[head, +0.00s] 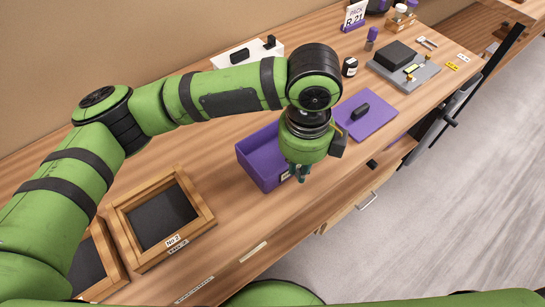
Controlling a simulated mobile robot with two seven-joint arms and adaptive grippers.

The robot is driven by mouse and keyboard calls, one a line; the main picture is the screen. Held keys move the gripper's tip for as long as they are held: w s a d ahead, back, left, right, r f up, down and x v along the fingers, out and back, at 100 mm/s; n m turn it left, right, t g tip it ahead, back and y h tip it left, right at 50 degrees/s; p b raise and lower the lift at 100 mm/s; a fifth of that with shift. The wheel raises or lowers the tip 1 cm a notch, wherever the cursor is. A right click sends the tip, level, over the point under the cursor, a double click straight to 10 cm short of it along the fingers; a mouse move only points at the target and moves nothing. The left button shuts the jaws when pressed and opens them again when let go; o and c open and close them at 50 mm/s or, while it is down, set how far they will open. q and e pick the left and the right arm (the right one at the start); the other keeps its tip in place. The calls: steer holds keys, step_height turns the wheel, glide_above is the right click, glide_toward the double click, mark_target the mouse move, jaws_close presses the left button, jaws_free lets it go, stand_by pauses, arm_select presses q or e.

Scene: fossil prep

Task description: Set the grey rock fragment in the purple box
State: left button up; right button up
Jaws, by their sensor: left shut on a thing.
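The purple box (251,168) stands open on the wooden bench, near its front edge. My left gripper (299,178) points down at the right front part of the box, and its wrist covers part of the box. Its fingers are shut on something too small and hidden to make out. Whether the held thing is inside the box or above its rim cannot be told. I cannot pick out the grey rock fragment for certain. My right gripper is not in view.
A purple mat (380,113) with a dark piece (360,111) lies right of the box. Wooden frames (124,225) stand at the left front. A white block (222,60) with dark pieces is behind my arm. A grey plate (418,76) is further right.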

arm_select(q)
steer(key=p, duration=0.1)
glide_above(264, 167)
step_height(264, 167, down, 6)
steer(key=shift+s+f, duration=0.1)
steer(key=shift+f, duration=0.05)
step_height(264, 167, down, 4)
steer(key=shift+f+p, duration=0.1)
steer(key=shift+p, duration=0.45)
steer(key=shift+o, duration=1.4)
steer(key=shift+f, duration=0.1)
steer(key=o, duration=0.4)
step_height(264, 167, up, 12)
steer(key=shift+a+r+b, duration=0.1)
steer(key=shift+r+b, duration=0.1)
steer(key=shift+b, duration=0.55)
